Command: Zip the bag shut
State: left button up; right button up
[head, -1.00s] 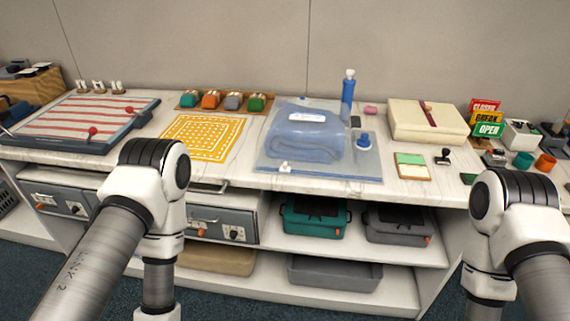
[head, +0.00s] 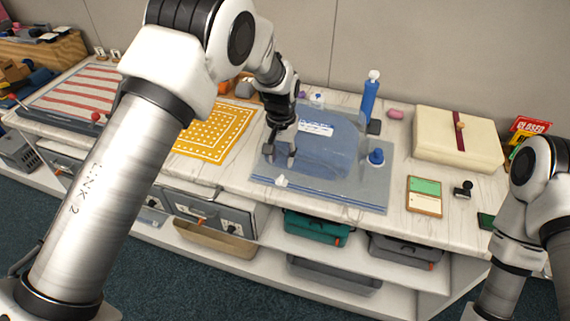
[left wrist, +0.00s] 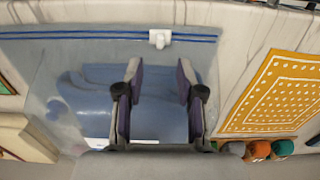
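The clear bag (head: 335,190) lies flat on the counter with a folded blue cloth (head: 325,150) inside. It also fills much of the left wrist view (left wrist: 50,100). A blue zip line runs along its front edge, with a white slider (head: 281,181) near the front left corner; the slider also shows in the left wrist view (left wrist: 159,38). My left gripper (head: 279,155) points down over the bag's left part, behind the slider. In the left wrist view its fingers (left wrist: 157,95) are apart with nothing between them. My right gripper is out of view; only my right arm shows.
A yellow patterned cloth (head: 215,132) lies left of the bag. A blue bottle (head: 369,98) stands behind it, and a cream box (head: 457,138) stands to the right. A green-and-cream card (head: 424,196) and a stamp (head: 464,188) lie at front right.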

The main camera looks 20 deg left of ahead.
aim_at(282, 177)
pick_arm(q)
jog(key=f, duration=0.2)
jog(key=f+p, duration=0.1)
jog(key=f, duration=0.4)
jog(key=shift+w+f, duration=0.25)
jog(key=shift+s, duration=0.25)
jog(key=shift+c, duration=0.3)
jog(key=shift+w+f, duration=0.1)
grip_shut()
